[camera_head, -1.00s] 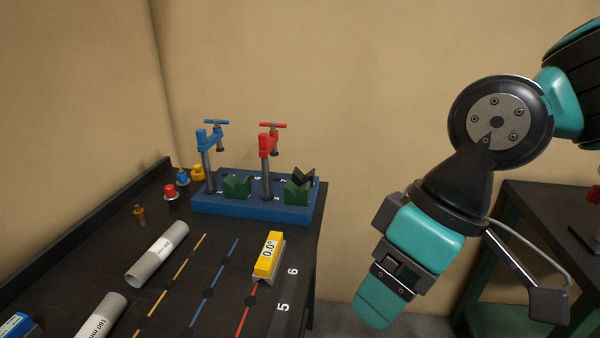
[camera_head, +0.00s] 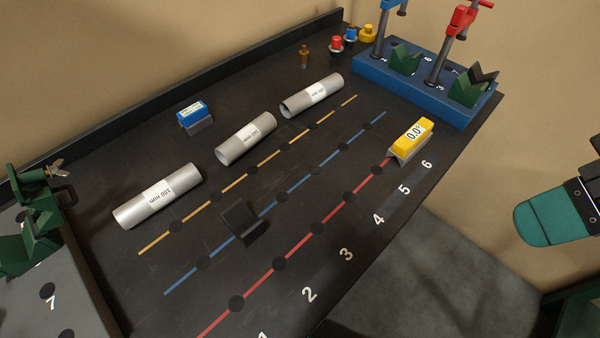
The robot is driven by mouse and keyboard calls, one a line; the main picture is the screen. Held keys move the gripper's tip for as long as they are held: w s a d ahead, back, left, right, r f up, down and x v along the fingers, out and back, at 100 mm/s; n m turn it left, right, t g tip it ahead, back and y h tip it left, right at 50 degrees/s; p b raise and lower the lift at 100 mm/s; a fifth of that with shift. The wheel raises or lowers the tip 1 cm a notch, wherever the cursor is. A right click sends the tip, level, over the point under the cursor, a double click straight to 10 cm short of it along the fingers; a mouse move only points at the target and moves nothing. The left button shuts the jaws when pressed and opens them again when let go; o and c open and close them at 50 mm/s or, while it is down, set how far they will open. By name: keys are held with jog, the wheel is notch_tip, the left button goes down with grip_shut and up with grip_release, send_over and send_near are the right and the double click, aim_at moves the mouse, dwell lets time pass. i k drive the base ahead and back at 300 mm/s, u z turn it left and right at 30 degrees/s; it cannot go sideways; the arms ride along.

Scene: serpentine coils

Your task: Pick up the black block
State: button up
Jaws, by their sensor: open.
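A black block (camera_head: 243,222) with a raised, notched shape rests on the dark table, across the blue line near the middle of the view. Another black V-shaped piece (camera_head: 484,76) sits at the right end of the blue fixture, behind a green V-block (camera_head: 468,92). My gripper (camera_head: 552,214) is at the right edge, off the table's side, with a teal finger showing and the rest cut off. It is open, far from the black block on the table, with nothing seen in it.
Several grey tubes (camera_head: 158,195) lie left of the yellow line. A yellow angle gauge (camera_head: 410,138) stands near number 6, and a blue box (camera_head: 191,114) farther back. The blue fixture (camera_head: 400,84) carries clamps. A grey fixture (camera_head: 60,280) with green V-blocks is at lower left.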

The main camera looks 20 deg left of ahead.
aim_at(475, 74)
jog(key=u, duration=0.25)
jog(key=k, duration=0.35)
jog(key=z, duration=0.9)
jog(key=i, duration=1.45)
jog(key=u, duration=0.8)
jog(key=i, duration=0.25)
jog(key=u, duration=0.3)
